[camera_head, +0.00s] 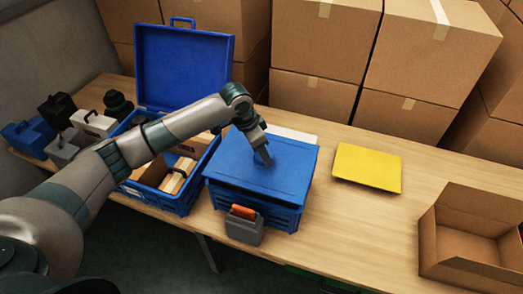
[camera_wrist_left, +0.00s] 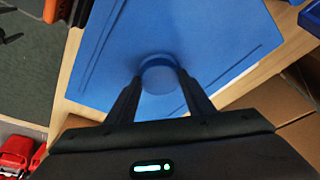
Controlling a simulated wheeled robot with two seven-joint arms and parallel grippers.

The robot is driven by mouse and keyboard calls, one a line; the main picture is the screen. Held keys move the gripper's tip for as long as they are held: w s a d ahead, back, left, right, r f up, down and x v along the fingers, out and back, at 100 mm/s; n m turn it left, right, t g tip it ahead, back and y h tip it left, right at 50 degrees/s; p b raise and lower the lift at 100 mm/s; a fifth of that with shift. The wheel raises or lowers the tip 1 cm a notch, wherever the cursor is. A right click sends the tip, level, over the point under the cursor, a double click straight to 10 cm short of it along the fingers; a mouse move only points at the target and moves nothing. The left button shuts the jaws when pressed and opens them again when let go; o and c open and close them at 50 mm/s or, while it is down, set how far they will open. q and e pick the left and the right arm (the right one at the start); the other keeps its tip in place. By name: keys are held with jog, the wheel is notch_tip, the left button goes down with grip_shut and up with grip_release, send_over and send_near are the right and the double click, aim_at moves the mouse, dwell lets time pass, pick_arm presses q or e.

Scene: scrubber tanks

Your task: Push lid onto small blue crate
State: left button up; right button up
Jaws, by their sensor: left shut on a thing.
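The small blue crate (camera_head: 255,210) stands at the table's front edge, in the middle of the head view. Its flat blue lid (camera_head: 285,165) lies over its top; I cannot tell whether it is fully seated. My left gripper (camera_head: 265,158) reaches down from above to the lid's middle. In the left wrist view, its two fingers (camera_wrist_left: 158,85) are shut on the round blue knob (camera_wrist_left: 158,72) of the lid (camera_wrist_left: 210,40). The gripper hides part of the knob. My right gripper is not in view.
A larger open blue case (camera_head: 185,65) stands left of the crate, holding wooden pieces. A grey box with an orange handle (camera_head: 243,226) is at the crate's front. A yellow panel (camera_head: 367,167) and an open cardboard box (camera_head: 470,240) lie right. Stacked cartons (camera_head: 320,40) stand behind.

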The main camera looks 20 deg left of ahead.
pick_arm(q)
jog(key=shift+f, duration=0.3)
jog(key=shift+f+p, duration=0.2)
jog(key=shift+p, duration=0.2)
dwell(0.6)
jog(key=shift+f+p, duration=0.3)
jog(key=shift+f, duration=0.6)
dwell(1.3)
jog(key=shift+f+p, duration=0.2)
jog(key=shift+p, duration=0.1)
jog(key=shift+f, duration=0.6)
dwell(0.8)
jog(key=o, duration=2)
jog(key=shift+o, duration=0.2)
